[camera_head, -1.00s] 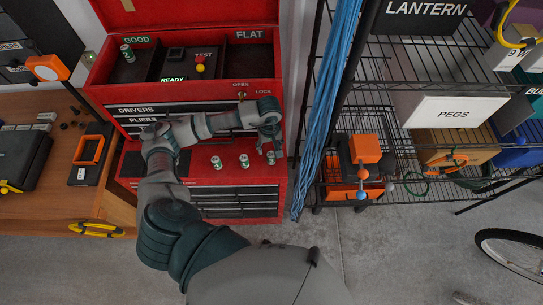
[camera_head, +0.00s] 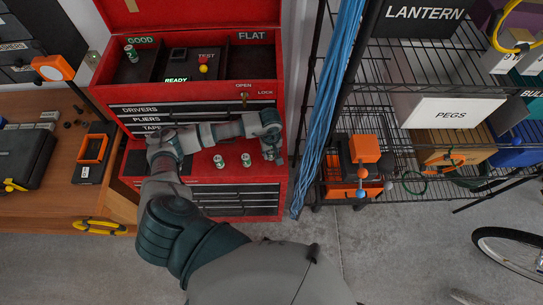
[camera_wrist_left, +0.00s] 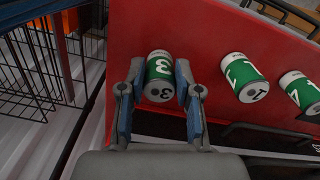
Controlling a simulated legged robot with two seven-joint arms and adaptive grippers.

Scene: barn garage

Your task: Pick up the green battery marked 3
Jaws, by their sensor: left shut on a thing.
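The green and white battery marked 3 (camera_wrist_left: 159,76) is between the two fingers of my left gripper (camera_wrist_left: 157,100) in the left wrist view. The fingers are shut on its sides. The red surface shows just behind it. In the head view my left gripper (camera_head: 274,153) is at the right end of the red chest's front ledge and hides this battery. A battery marked 1 (camera_wrist_left: 243,78) is to the right in the wrist view, with another green battery (camera_wrist_left: 301,90) beyond it. My right gripper is not in view.
The red tool chest (camera_head: 283,178) has an open top tray with sections labelled GOOD, TEST and FLAT. A green battery (camera_head: 130,53) stands in the GOOD section. Blue cables (camera_head: 327,125) and a wire shelf (camera_head: 408,153) are close right of the gripper.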

